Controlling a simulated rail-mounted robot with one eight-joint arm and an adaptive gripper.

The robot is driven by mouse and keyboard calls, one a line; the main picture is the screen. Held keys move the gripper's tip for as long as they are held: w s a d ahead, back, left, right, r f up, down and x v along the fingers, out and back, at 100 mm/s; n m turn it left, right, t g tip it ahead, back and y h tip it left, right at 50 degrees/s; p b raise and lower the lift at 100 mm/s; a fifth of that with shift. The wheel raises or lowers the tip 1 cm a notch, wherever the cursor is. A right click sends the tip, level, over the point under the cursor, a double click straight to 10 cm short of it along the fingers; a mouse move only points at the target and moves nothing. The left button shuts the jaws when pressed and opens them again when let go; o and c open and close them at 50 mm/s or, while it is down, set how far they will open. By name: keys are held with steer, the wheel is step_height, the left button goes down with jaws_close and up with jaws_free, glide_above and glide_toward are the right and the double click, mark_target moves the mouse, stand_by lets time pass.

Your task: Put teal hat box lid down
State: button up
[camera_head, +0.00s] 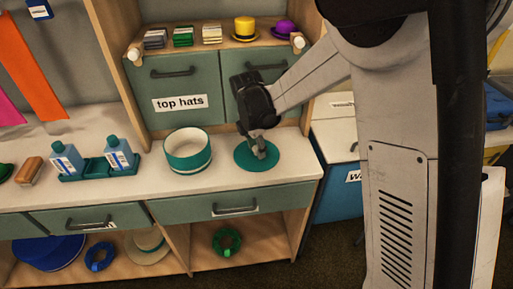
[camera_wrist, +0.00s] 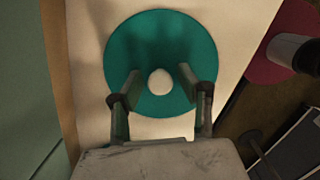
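The teal hat box lid (camera_head: 243,160) is a flat disc lying on the pale counter, to the right of the teal and white round hat box (camera_head: 188,158). In the wrist view the lid (camera_wrist: 160,38) shows nearly whole, with a pale round knob (camera_wrist: 159,83) at its middle. My gripper (camera_head: 259,152) is over the lid and points down at it. In the wrist view my gripper's fingers (camera_wrist: 158,80) are spread apart, one on each side of the knob, with gaps between. Part of the lid is hidden by my gripper. The hat box looks open at the top.
Two blue and white bottles (camera_head: 67,160) (camera_head: 119,154) stand in a teal tray (camera_head: 90,178) at the left. A shelf above holds a yellow hat (camera_head: 244,29) and purple hat (camera_head: 284,28). The counter ends just right of the lid.

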mark_target(253, 151)
step_height(253, 151, up, 12)
steer(key=a+p, duration=0.1)
steer(key=p, duration=0.1)
steer(key=s+d+r+m+t, duration=0.1)
steer(key=s+d+r+m, duration=0.4)
steer(key=s+d+r, duration=0.1)
steer(key=s+d+r+m+t, duration=0.1)
steer(key=s+d+m+t, duration=0.1)
steer(key=s+d+m, duration=0.4)
steer(key=s+d+r+m+t+y, duration=0.1)
steer(key=s+d+m+t, duration=0.2)
steer(key=s+d+m, duration=0.4)
steer(key=s+m, duration=0.6)
steer(key=s, duration=0.1)
steer(key=shift+s, duration=0.15)
